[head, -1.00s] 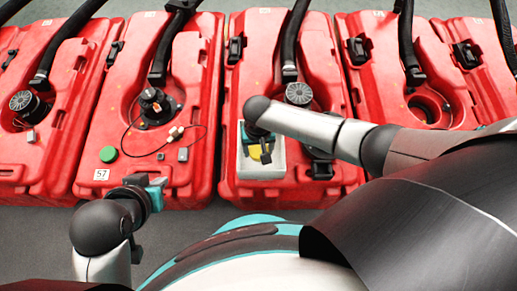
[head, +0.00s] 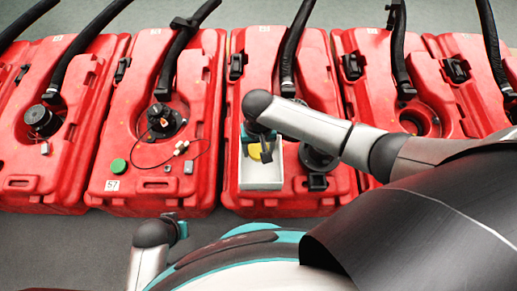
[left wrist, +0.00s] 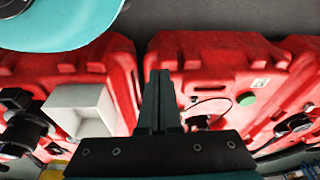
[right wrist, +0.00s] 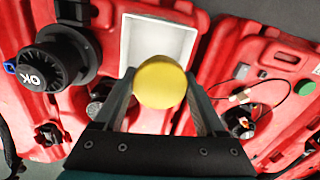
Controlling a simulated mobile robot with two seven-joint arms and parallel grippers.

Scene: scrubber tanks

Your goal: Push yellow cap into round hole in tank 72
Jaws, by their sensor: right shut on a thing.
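The yellow cap (right wrist: 160,82) is between the fingertips of my right gripper (right wrist: 160,95), which is shut on it. In the head view the cap (head: 257,152) appears over a white box on a red tank, partly hidden by my right gripper (head: 262,143). Tank 57 (head: 112,185) carries a green cap (head: 118,166) on its front. I cannot read a 72 label on any tank. My left gripper (head: 178,226) is low in front of the tanks, apart from them. In the left wrist view its fingers (left wrist: 162,85) are together and empty.
The white box (head: 262,184) sits on the tank right of tank 57. It also shows in the right wrist view (right wrist: 128,45). Black hoses (head: 290,60) run to the tanks. A thin cable (head: 172,160) lies on tank 57. Grey floor (head: 60,240) is free in front.

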